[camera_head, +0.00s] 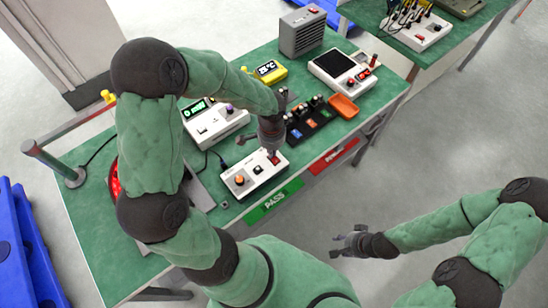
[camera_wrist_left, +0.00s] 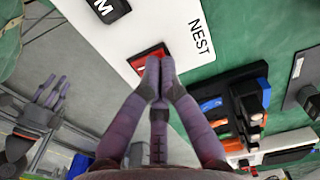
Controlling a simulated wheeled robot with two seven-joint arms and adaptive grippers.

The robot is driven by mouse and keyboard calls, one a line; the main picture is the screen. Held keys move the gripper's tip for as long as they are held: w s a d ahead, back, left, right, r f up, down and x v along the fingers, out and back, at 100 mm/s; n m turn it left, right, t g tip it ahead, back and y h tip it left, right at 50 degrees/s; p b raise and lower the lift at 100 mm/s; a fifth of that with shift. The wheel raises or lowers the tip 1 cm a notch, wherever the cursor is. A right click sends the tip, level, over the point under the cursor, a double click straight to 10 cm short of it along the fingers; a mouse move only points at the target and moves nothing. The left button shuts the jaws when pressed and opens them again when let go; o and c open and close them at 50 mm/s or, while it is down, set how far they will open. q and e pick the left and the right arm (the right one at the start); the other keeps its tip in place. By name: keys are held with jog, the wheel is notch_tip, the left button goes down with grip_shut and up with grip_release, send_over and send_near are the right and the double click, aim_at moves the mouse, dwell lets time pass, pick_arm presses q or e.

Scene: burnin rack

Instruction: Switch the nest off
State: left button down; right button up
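The nest (camera_head: 257,180) is a white box near the table's front edge, with an orange knob, a black switch and a red switch on top. In the left wrist view its white panel (camera_wrist_left: 185,30) carries the word NEST. The red switch (camera_wrist_left: 143,57) is partly covered by my fingertips. My left gripper (camera_head: 273,152) points down over the nest's far right part; in the wrist view its fingertips (camera_wrist_left: 154,78) are together and empty, at the red switch. I cannot tell whether they touch it. My right gripper (camera_head: 345,243) is open and empty, off the table.
A black tray (camera_head: 314,128) with small coloured parts is just right of the nest. A white device with a green display (camera_head: 214,124) is behind left. A white device with a dark plate (camera_head: 340,68), an orange bin (camera_head: 344,106) and a grey box (camera_head: 302,32) stand farther back. Green PASS label (camera_head: 273,201) is in front.

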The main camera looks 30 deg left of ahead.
pick_arm(q)
jog(key=shift+f, duration=0.25)
jog(key=shift+r, duration=0.15)
jog(key=shift+r+p, duration=2.7)
jog(key=shift+r, duration=0.75)
